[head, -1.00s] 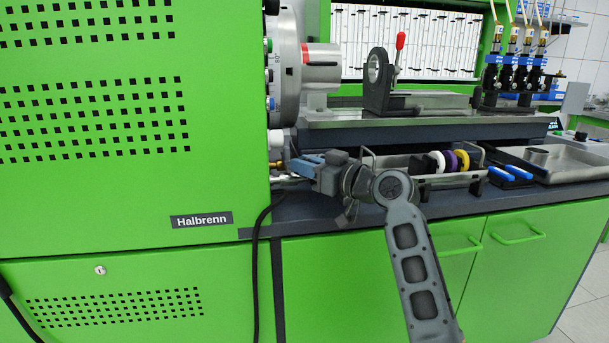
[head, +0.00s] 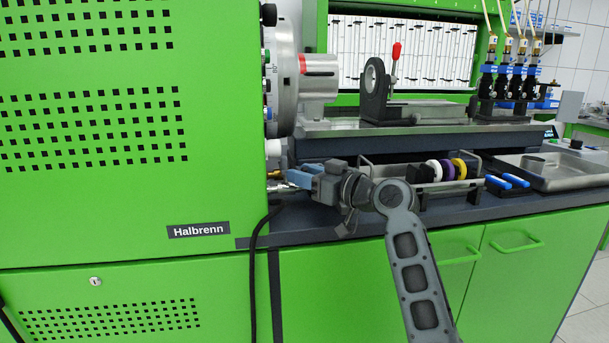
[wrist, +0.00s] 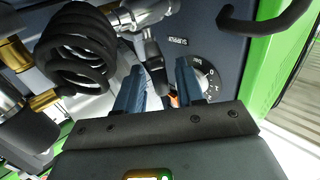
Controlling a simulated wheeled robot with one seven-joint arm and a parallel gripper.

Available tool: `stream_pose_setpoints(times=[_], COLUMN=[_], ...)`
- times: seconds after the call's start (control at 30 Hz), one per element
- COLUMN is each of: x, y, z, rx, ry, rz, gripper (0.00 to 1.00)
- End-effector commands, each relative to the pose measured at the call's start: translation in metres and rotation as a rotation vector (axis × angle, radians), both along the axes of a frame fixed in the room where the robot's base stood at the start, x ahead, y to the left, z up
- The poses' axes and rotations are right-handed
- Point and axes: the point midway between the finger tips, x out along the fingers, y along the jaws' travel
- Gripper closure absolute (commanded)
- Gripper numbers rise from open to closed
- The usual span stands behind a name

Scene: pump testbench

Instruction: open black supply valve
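In the wrist view, a dark lever (wrist: 153,62), which looks like the black supply valve's handle, hangs from a silver pipe fitting (wrist: 143,14). Its lower end lies between the two blue fingers of my gripper (wrist: 158,82). The fingers stand apart with gaps beside the lever, so my gripper is open; I cannot tell whether either finger touches it. In the head view, my gripper (head: 289,181) is at the right side of the green machine, low beside the bench top. The valve is too small and covered to make out there.
A coiled black hose (wrist: 78,48) is left of the fingers in the wrist view. A round marked dial (wrist: 203,72) sits behind the right finger, and a black handle (wrist: 268,22) is at upper right. A rack with coloured rings (head: 425,185) stands right of my wrist.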

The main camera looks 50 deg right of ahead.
Motion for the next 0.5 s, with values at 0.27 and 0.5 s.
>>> stream_pose_setpoints(times=[0.27,0.5], x=[-0.041,-0.07], y=[-0.002,-0.003], z=[-0.001,-0.001], rx=[0.001,0.0], ry=[0.001,0.001], rz=[-0.004,-0.003], gripper=[0.62,0.62])
